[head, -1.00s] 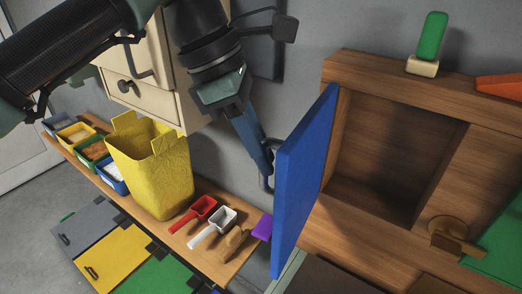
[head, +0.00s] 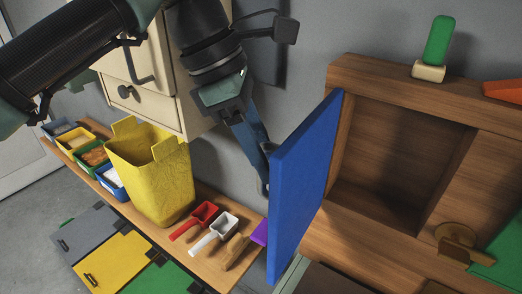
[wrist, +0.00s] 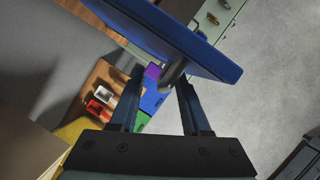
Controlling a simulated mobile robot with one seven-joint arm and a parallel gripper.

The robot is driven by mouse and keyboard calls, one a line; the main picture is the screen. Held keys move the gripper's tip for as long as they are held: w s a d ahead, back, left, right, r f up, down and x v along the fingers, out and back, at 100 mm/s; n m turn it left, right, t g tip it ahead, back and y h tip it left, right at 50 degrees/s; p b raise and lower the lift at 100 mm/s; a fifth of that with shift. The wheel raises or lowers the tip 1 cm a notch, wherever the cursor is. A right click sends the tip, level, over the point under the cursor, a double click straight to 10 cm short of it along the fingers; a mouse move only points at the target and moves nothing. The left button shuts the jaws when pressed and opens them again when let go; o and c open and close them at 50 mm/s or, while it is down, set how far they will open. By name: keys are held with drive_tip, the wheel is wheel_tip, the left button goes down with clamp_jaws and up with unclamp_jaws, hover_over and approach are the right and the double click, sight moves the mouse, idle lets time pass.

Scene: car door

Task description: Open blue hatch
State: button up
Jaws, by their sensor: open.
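The blue hatch (head: 305,185) stands swung out from the wooden cabinet (head: 350,232), hinged at the left side of an empty square compartment (head: 395,165). Its edge and outer side also show in the wrist view (wrist: 180,35), with a dark curved handle (wrist: 174,73) on the outer face. My gripper (head: 266,152) is at the outer side of the hatch in the head view. In the wrist view my gripper (wrist: 160,90) is open, with the handle between the finger tips. Whether a finger touches the handle cannot be told.
A low shelf (head: 208,262) to the left holds a yellow basket (head: 150,175), a red scoop (head: 196,220), a white scoop (head: 215,232) and several small bins. A cream cabinet (head: 150,105) hangs behind my arm. A green-handled object (head: 438,45) stands on the wooden cabinet.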

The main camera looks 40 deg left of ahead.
drive_tip(key=shift+s+a, duration=0.1)
drive_tip(key=shift+s, duration=0.05)
drive_tip(key=p+v, duration=1)
drive_tip(key=v, duration=0.3)
idle(0.4)
